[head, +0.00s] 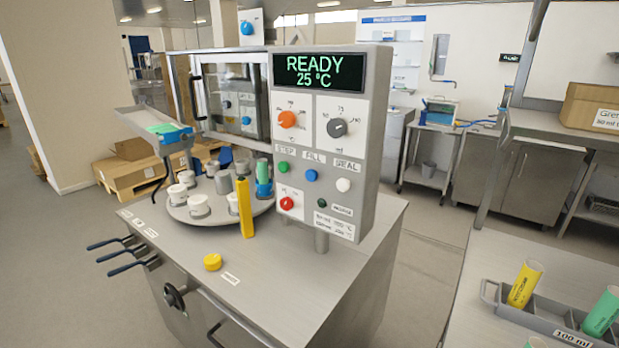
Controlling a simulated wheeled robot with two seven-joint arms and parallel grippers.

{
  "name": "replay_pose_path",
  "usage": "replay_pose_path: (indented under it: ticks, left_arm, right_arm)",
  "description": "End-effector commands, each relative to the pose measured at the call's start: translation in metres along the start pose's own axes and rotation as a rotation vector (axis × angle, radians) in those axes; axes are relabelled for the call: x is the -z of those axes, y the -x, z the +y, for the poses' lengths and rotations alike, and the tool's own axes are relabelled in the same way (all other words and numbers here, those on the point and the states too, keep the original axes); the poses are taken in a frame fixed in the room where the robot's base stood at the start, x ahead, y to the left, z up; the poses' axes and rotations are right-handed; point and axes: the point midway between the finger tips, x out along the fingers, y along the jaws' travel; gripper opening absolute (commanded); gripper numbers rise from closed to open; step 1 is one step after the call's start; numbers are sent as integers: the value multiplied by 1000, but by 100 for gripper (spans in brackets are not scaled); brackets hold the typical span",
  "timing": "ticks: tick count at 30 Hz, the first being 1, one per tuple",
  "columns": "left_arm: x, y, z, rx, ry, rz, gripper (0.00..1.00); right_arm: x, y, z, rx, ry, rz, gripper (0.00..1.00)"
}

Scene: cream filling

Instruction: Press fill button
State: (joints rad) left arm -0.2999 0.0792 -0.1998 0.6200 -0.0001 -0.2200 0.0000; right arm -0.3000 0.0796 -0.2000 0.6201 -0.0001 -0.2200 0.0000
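The fill button is the blue button (311,175) under the FILL label (313,157) on the grey control panel (362,130). A green button (283,168) under STEP is to its left and a white button (343,185) under SEAL is to its right. The panel's display (319,72) reads READY, 25 °C. Neither of my grippers is in view, and nothing touches or covers the blue button.
A red button (287,203) and two knobs, orange (287,119) and dark (337,127), share the panel. A yellow bar (244,207) stands before the round turntable (212,220). A yellow cap (213,262) sits on the front deck. A tube tray (560,327) is at lower right.

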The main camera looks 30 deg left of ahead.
Motion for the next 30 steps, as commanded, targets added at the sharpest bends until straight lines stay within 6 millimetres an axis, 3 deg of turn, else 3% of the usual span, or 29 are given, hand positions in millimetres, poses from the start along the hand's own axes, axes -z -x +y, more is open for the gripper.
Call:
replay_pose_path:
  ticks: [1,5,30]
  left_arm:
    - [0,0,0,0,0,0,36]
    - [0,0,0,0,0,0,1]
    - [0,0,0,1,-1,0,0]
  right_arm:
    - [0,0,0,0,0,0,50]
    - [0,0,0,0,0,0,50]
    - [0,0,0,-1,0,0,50]
